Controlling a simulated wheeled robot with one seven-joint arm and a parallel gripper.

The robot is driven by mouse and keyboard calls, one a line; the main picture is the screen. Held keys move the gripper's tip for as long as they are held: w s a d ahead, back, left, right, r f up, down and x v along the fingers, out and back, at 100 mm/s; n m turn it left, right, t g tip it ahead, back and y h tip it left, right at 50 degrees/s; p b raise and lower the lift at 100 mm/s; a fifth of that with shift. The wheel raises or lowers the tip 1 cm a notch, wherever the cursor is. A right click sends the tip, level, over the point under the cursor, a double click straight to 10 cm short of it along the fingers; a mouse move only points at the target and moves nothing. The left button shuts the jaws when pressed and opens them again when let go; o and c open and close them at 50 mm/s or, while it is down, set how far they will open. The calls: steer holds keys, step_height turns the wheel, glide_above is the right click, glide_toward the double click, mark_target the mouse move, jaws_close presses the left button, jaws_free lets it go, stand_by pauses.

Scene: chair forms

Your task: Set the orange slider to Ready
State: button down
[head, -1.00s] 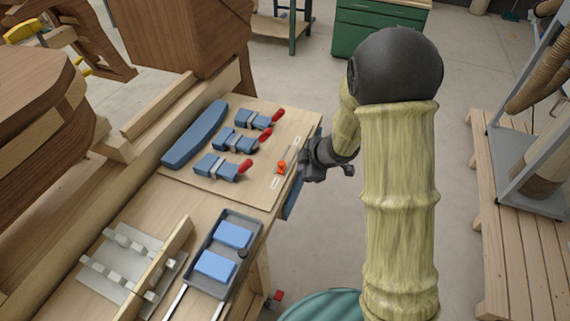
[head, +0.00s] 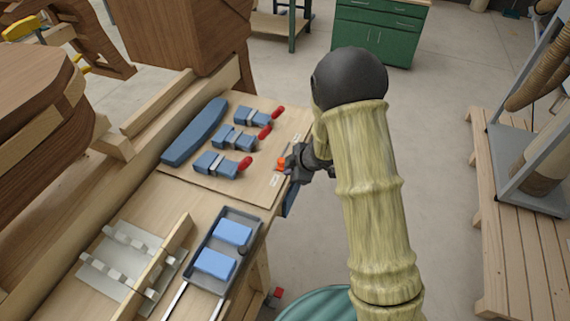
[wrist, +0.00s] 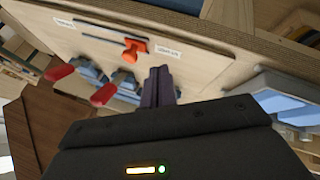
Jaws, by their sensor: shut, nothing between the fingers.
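The orange slider (head: 281,163) sits on a light wooden board near its right edge, at the end of its slot close to one white label. In the wrist view the slider knob (wrist: 134,48) is at the right end of the dark slot, beside the right label (wrist: 167,50). Another label (wrist: 65,22) lies at the slot's far left end. The label words are too small to read surely. My gripper (head: 291,163) is shut and empty, just right of the slider in the head view. Its closed fingers (wrist: 160,86) appear below and right of the knob; contact cannot be told.
Several blue clamps with red handles (head: 245,163) lie left of the slider, beside a long blue piece (head: 195,132). A dark tray (head: 241,220) with blue blocks stands nearer on the bench. Open floor lies right of the bench.

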mark_target(278, 168)
steer(key=w+f+p, duration=0.1)
steer(key=w+a, duration=0.1)
steer(key=w+f+p, duration=0.1)
steer(key=w, duration=0.1)
steer(key=shift+a+f+p, duration=0.3)
steer(key=shift+f, duration=0.05)
steer(key=shift+w+f, duration=0.3)
steer(key=shift+w, duration=0.25)
steer(key=shift+p, duration=0.35)
